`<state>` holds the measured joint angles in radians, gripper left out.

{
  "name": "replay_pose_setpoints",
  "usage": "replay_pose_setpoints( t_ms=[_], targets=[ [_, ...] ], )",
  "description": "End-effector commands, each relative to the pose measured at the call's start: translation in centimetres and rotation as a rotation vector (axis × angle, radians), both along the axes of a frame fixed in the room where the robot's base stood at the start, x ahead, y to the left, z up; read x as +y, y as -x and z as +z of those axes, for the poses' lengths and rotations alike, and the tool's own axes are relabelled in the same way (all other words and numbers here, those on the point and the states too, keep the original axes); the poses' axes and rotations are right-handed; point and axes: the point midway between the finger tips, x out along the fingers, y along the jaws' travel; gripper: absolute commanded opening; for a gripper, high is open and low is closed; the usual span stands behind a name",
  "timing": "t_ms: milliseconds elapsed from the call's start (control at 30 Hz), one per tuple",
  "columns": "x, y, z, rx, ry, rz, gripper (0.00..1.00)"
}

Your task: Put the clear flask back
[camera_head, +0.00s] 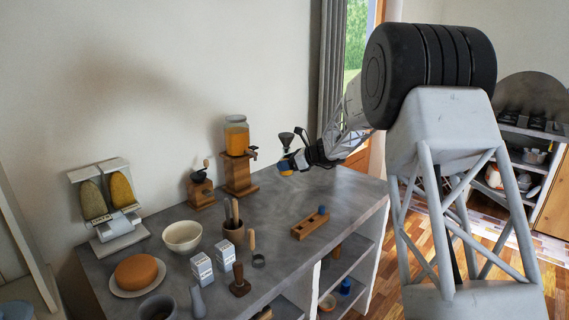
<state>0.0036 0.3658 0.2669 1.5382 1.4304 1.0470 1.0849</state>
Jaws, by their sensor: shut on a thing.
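My gripper (291,161) is above the far part of the grey counter, right of the glass-jar dispenser. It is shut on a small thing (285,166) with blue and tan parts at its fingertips. The thing is too small and too covered by the gripper to tell whether it is the clear flask. A dark funnel-shaped part (286,138) shows just above the gripper. A wooden rack (307,226) lies on the counter, nearer than the gripper, with a blue-topped piece (322,210) at its right end. I make out no clear flask elsewhere.
The grey counter (285,205) is bare around the rack. The dispenser (237,160) and a grinder (200,186) stand at the back. A utensil pot (233,233), bowl (183,236), cartons (202,269) and a wooden-handled tool (239,281) crowd the left and front.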

Motion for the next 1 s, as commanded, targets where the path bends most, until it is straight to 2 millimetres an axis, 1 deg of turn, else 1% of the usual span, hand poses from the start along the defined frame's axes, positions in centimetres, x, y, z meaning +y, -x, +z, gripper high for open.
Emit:
replay_pose_setpoints(
  t_ms=[1000],
  targets=[
    [-2.0,2.0,0.1,-0.001,0.0,-0.001,0.22]
  ],
)
